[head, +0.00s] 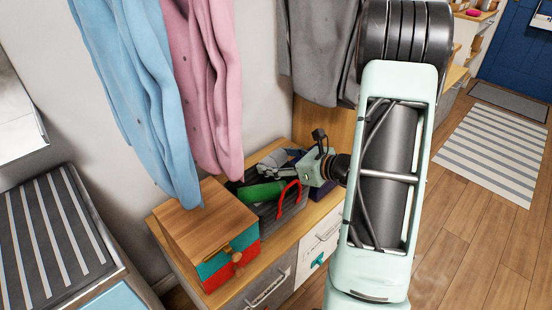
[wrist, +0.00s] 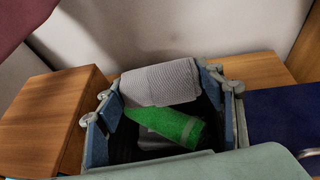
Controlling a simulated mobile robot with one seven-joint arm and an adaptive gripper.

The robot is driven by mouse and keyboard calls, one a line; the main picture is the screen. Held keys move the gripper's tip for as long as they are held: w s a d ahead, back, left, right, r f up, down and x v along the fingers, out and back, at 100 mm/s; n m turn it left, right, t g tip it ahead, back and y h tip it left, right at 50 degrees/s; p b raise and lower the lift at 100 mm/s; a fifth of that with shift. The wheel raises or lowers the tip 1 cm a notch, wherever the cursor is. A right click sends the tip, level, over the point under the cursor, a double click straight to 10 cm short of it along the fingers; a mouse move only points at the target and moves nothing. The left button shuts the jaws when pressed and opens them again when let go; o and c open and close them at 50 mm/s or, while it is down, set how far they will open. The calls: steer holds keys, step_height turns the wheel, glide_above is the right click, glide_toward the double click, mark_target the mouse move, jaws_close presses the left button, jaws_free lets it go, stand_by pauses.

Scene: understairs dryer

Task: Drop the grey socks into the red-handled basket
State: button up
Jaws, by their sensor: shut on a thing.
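The grey socks (wrist: 160,82), a ribbed light grey roll, sit between the two fingers of my gripper (wrist: 163,92) in the wrist view. My gripper is shut on them. In the head view my gripper (head: 274,168) reaches in from the right, low over the back of the basket. The red-handled basket (head: 289,216) is dark grey and stands on the wooden bench top, its red handle (head: 288,192) towards the front. A green roll (head: 262,193) lies in it, also seen below the socks in the wrist view (wrist: 176,126). Whether the socks touch the basket is unclear.
A wooden box with teal and red fronts (head: 215,222) stands left of the basket. A navy item (head: 320,191) is close on its right. Blue (head: 135,75), pink (head: 205,80) and grey (head: 325,50) clothes hang above. A striped rug (head: 490,150) lies on the floor.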

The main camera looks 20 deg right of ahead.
steer(key=o, duration=1.2)
steer(key=v, duration=1.2)
